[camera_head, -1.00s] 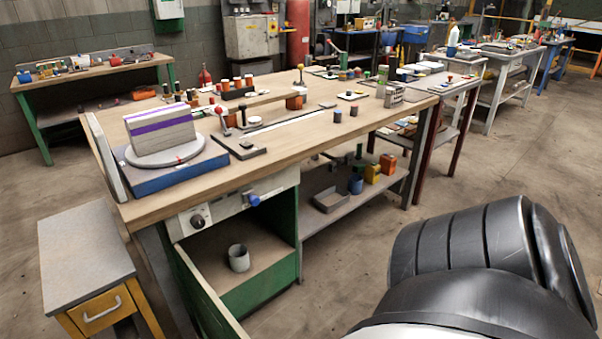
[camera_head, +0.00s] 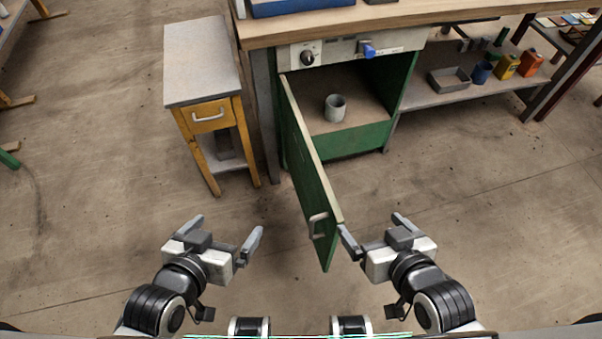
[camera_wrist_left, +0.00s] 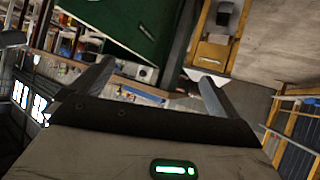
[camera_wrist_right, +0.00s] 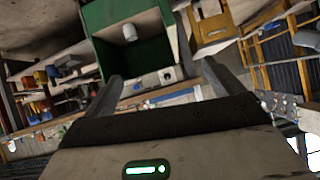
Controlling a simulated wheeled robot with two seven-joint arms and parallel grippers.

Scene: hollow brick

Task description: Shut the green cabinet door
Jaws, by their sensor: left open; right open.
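The green cabinet door (camera_head: 309,170) stands wide open, swung out toward me from the left side of the green cabinet (camera_head: 350,141) under the workbench. Its pale handle (camera_head: 317,225) is on the left face near the free edge. My left gripper (camera_head: 224,232) is open and empty, left of the door and apart from it. My right gripper (camera_head: 379,232) is open and empty, right of the door. Its left finger is close to the door's free edge; I cannot tell whether they touch. The left wrist view shows a green panel (camera_wrist_left: 140,22); the right wrist view shows the open cabinet (camera_wrist_right: 97,16).
A grey cup (camera_head: 335,107) stands inside the cabinet. A small yellow table with a drawer (camera_head: 208,117) stands left of the door. The workbench (camera_head: 440,12) runs above, with a shelf (camera_head: 440,96) at right. The floor around the door is clear.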

